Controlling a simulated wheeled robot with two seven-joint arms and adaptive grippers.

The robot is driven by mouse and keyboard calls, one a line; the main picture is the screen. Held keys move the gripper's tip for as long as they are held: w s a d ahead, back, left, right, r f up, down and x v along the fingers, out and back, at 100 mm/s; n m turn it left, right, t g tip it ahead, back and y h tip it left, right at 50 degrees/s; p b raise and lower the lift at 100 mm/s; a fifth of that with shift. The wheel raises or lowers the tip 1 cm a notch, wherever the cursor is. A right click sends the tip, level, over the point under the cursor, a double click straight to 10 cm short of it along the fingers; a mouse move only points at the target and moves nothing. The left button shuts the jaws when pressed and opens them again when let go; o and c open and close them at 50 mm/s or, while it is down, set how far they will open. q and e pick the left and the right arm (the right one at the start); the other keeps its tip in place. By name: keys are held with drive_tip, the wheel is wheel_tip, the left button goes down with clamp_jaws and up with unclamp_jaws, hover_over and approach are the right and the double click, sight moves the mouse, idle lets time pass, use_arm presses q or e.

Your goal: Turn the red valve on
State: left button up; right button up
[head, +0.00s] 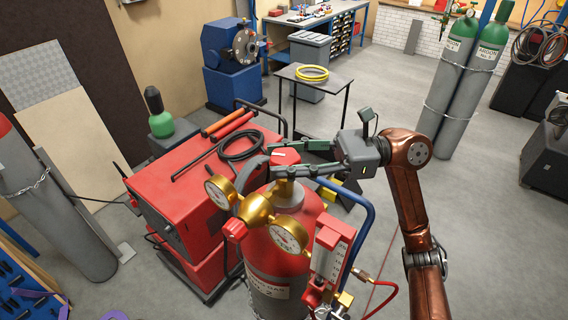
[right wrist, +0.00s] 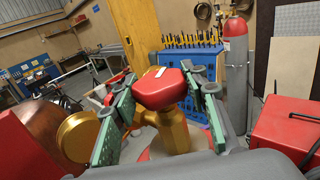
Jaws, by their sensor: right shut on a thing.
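The red valve (head: 285,156) is a rounded knob with a white mark, on top of the red gas cylinder (head: 282,245). In the right wrist view the red valve (right wrist: 160,90) sits upright on a gold stem (right wrist: 172,128). My right gripper (head: 285,162) reaches in from the right, with one finger on each side of the valve, shut on it. In the right wrist view the green-padded fingers of my right gripper (right wrist: 162,98) flank the knob. My left gripper is not in view.
Gold gauges (head: 287,237) and a flowmeter (head: 328,252) stand close below the gripper. A red welding machine (head: 185,185) with a black cable on top is at left. A small table (head: 313,82) with a yellow coil stands behind. Open floor (head: 385,95) lies at back right.

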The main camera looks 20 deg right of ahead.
drive_tip(key=shift+n+g+b, duration=0.5)
drive_tip(key=shift+g, duration=0.3)
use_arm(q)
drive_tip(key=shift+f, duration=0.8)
use_arm(e)
drive_tip(key=o, duration=1.2)
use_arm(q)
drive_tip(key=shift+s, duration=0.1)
use_arm(e)
drive_tip(key=shift+d, duration=0.1)
drive_tip(key=d, duration=1.1)
drive_tip(key=shift+s+d, duration=0.35)
drive_tip(key=shift+d, duration=0.05)
